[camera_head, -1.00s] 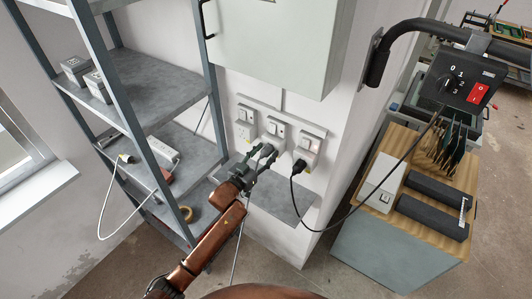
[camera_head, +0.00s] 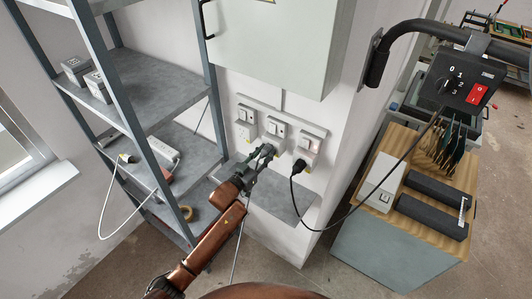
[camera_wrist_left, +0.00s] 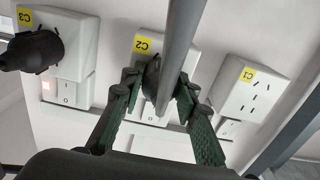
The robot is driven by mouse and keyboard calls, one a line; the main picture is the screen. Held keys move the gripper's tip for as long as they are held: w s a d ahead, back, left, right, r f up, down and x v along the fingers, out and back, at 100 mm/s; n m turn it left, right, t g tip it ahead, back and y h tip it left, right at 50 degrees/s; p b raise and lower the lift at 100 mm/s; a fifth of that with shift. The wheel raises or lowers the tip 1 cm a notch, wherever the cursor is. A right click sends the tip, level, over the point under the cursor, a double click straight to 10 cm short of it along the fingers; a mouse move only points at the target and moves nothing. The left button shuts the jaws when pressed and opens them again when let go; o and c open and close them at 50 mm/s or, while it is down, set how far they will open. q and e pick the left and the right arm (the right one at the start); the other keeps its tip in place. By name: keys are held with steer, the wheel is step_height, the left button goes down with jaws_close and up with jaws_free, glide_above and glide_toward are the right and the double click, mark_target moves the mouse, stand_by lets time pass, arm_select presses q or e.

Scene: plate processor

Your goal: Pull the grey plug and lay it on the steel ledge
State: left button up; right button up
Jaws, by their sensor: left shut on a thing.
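The grey plug (camera_wrist_left: 152,76) is at the middle wall socket, labelled C2 (camera_wrist_left: 142,44). My left gripper (camera_head: 264,154) is shut on it; in the left wrist view the fingers (camera_wrist_left: 155,82) grip both its sides. The fingers hide most of the plug, so I cannot tell whether its pins are fully seated. Its grey cable (camera_wrist_left: 178,50) crosses the wrist view in front of the socket. The steel ledge (camera_head: 283,200) is on the wall below the sockets, and its visible top is bare. My right gripper is not in view.
A black plug (camera_head: 299,167) sits in socket C3, right of my gripper in the head view; its cable runs to a switch box (camera_head: 459,80). Socket C1 (camera_wrist_left: 254,95) is empty. A metal shelf rack (camera_head: 150,80) stands left, and a wall cabinet (camera_head: 270,45) hangs above.

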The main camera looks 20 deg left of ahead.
mark_target(261, 157)
arm_select(q)
jaws_close()
steer(key=shift+s, duration=0.1)
steer(key=shift+s+a, duration=0.1)
steer(key=shift+s+a+p, duration=0.2)
steer(key=shift+s+p, duration=0.3)
steer(key=shift+s, duration=0.1)
steer(key=shift+p+v, duration=0.65)
steer(key=shift+v, duration=0.35)
steer(key=shift+p+v, duration=0.6)
steer(key=shift+v, duration=0.55)
